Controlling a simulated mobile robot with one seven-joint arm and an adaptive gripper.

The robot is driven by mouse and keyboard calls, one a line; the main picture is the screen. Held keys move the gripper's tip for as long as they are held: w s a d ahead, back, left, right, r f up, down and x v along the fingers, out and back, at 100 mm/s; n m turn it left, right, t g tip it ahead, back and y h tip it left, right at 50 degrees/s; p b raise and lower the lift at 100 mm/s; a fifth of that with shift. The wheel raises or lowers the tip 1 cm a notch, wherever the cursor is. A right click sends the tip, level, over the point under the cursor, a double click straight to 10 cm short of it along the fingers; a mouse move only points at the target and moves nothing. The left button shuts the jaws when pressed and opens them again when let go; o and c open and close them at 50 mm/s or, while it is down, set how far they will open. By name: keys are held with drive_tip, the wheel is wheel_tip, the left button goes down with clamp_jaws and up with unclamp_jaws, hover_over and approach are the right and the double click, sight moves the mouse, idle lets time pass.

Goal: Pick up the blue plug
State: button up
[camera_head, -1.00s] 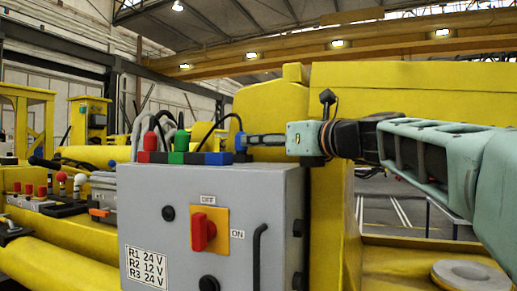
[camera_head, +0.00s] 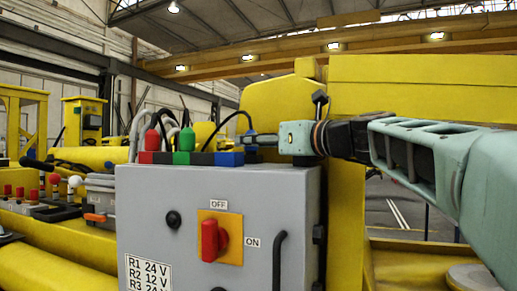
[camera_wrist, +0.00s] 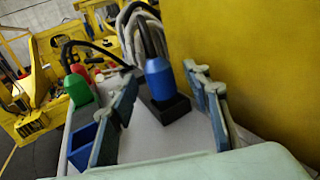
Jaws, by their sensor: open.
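The blue plug (camera_wrist: 158,80) stands upright in a black socket block (camera_wrist: 166,108) on top of a grey box, with a dark cable rising from it. My gripper (camera_wrist: 165,103) is open in the wrist view, with one finger on each side of the plug. Gaps show between the plug and both fingers. In the head view my gripper (camera_head: 252,140) reaches in from the right above the box's right end. The plug cannot be made out clearly there.
A green plug (camera_wrist: 77,90) and a red plug (camera_head: 151,141) stand left on the grey box (camera_head: 185,190). An empty blue socket (camera_wrist: 82,146) lies near my left finger. A yellow wall (camera_wrist: 250,60) rises close on the right. Loose cables (camera_wrist: 140,35) hang behind the plug.

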drive_tip(key=shift+s+d+r, duration=0.1)
drive_tip(key=shift+d, duration=0.05)
drive_tip(key=shift+c, duration=0.6)
clamp_jaws()
drive_tip(key=shift+r, duration=0.2)
